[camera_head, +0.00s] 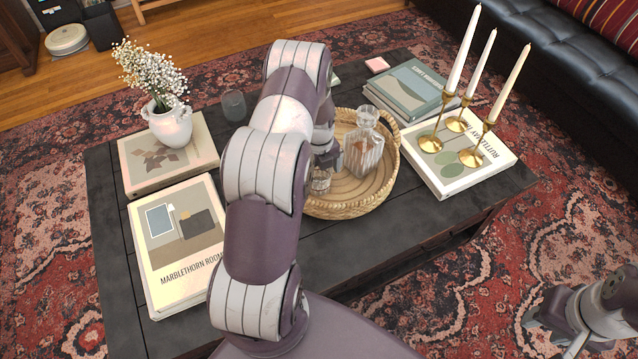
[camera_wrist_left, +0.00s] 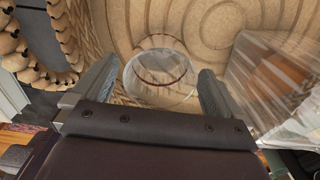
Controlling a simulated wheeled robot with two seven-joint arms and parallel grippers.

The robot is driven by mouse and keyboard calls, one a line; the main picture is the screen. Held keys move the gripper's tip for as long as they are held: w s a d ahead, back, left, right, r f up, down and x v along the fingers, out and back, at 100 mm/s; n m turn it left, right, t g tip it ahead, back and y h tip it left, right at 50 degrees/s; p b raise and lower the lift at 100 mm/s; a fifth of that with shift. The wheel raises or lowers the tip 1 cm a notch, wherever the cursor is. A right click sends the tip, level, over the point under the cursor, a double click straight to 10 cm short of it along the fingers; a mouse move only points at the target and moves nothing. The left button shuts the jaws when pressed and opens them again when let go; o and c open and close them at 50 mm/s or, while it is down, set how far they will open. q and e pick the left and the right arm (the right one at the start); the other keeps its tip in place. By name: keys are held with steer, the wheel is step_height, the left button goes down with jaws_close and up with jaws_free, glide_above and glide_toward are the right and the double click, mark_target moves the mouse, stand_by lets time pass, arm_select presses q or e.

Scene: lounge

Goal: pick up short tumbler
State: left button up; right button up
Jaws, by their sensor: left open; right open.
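A short clear tumbler (camera_head: 321,181) stands inside a round woven tray (camera_head: 345,209), partly hidden by my left arm in the head view. In the left wrist view the tumbler (camera_wrist_left: 160,80) shows as a round glass rim. My left gripper (camera_wrist_left: 154,90) is open, with one finger on each side of the tumbler in that view; contact cannot be told. A glass decanter (camera_head: 364,146) stands in the tray beside it and shows at the right of the wrist view (camera_wrist_left: 272,85). My right gripper (camera_head: 543,308) is open and empty over the rug at lower right.
The tray sits on a dark coffee table (camera_head: 125,310). Books (camera_head: 180,240) and a flower vase (camera_head: 170,122) are at left. A dark glass (camera_head: 234,105) stands behind my arm. Brass candlesticks (camera_head: 471,157) stand on a book at right.

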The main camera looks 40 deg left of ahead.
arm_select(q)
step_height(320, 180, down, 2)
steer(key=shift+f, duration=0.1)
steer(key=c, duration=1.1)
